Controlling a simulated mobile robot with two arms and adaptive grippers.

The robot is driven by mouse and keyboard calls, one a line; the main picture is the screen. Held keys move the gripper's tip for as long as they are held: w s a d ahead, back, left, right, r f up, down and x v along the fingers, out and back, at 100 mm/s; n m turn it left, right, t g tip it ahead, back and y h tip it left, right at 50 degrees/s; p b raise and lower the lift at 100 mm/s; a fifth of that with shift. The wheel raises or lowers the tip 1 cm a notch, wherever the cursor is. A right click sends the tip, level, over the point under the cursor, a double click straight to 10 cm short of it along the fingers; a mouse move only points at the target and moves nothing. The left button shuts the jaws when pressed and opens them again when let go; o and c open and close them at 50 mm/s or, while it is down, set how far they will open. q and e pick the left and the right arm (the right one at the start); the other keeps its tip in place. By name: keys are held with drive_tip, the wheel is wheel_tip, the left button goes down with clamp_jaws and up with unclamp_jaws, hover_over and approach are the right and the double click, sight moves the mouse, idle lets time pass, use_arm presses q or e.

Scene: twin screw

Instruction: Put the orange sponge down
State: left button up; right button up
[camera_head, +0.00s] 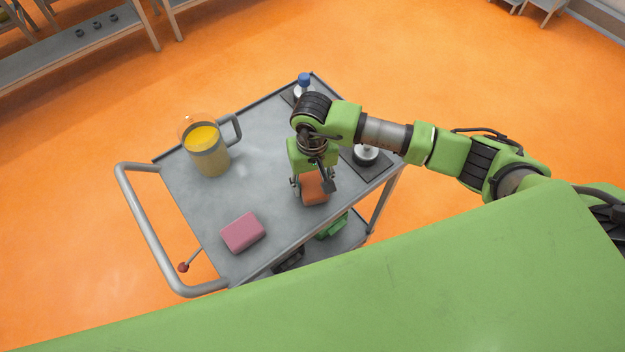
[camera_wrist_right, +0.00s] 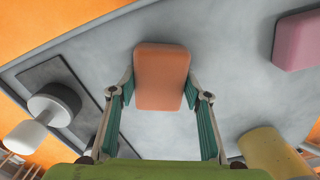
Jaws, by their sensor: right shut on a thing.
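The orange sponge (camera_head: 314,188) is between the fingers of my right gripper (camera_head: 315,184), over the grey top of the cart (camera_head: 262,188) near its front edge. In the right wrist view the sponge (camera_wrist_right: 161,77) lies between the two green-padded fingertips of the right gripper (camera_wrist_right: 160,92), which is shut on it. I cannot tell whether the sponge touches the cart top. My left gripper is not in view.
A pink sponge (camera_head: 243,233) lies front left on the cart. A jug with yellow liquid (camera_head: 207,150) stands at the left. A blue-capped bottle (camera_head: 303,86) is at the back, and a metal knobbed object (camera_head: 365,155) is on a dark mat at the right.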

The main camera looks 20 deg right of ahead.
sight(312, 182)
drive_tip(key=shift+f, duration=0.2)
drive_tip(key=o, duration=1)
drive_tip(key=shift+r, duration=0.1)
drive_tip(key=shift+r, duration=0.3)
drive_tip(key=shift+r+b, duration=1.85)
drive_tip(key=shift+r, duration=4)
